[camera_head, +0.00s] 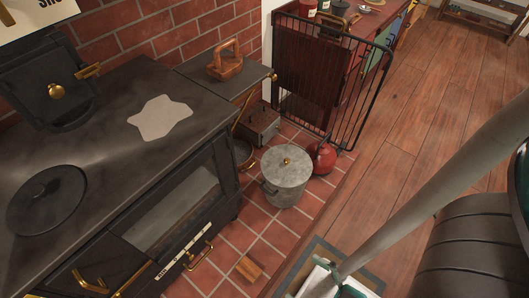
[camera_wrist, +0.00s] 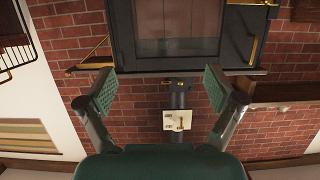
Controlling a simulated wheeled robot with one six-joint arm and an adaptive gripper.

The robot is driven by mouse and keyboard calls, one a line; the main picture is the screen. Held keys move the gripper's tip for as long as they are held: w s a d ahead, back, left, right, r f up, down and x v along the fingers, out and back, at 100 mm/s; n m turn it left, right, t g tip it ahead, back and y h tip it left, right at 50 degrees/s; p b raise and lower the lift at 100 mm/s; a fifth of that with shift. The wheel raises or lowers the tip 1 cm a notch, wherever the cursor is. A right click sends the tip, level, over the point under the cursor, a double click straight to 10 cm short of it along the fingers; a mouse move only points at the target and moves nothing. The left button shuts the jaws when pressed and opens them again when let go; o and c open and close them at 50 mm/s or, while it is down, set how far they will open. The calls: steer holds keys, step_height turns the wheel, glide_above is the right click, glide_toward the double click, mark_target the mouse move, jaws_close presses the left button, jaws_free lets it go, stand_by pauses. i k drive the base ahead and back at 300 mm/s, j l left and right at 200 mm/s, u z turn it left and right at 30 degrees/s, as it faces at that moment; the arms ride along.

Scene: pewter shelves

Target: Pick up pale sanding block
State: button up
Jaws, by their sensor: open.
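A small tan block (camera_head: 249,268) lies on the red floor tiles in front of the black stove, at the bottom of the head view. It is the closest match I see to the pale sanding block, but it is too small to be sure. I cannot make it out in the wrist view. My gripper (camera_wrist: 160,90) shows in the wrist view with its two green-padded fingers wide apart and nothing between them. It faces the stove front and brick wall, away from any block that I can see.
The black stove (camera_head: 130,80) fills the left. A grey lidded pot (camera_head: 287,178), a red kettle (camera_head: 322,157) and a metal box (camera_head: 258,124) stand on the tiles. A wooden handled carrier (camera_head: 226,66) sits on the side shelf. A black gate (camera_head: 350,95) stands behind.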

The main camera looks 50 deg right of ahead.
mark_target(246, 266)
steer(key=k+l+u, duration=0.35)
steer(key=l, duration=0.4)
steer(key=k+l+u, duration=0.3)
steer(key=k+l, duration=0.15)
steer(key=l, duration=0.25)
steer(key=k+l+u, duration=0.35)
steer(key=l, duration=0.25)
steer(key=i+j+z, duration=0.4)
steer(key=i+j, duration=0.45)
steer(key=j, duration=0.1)
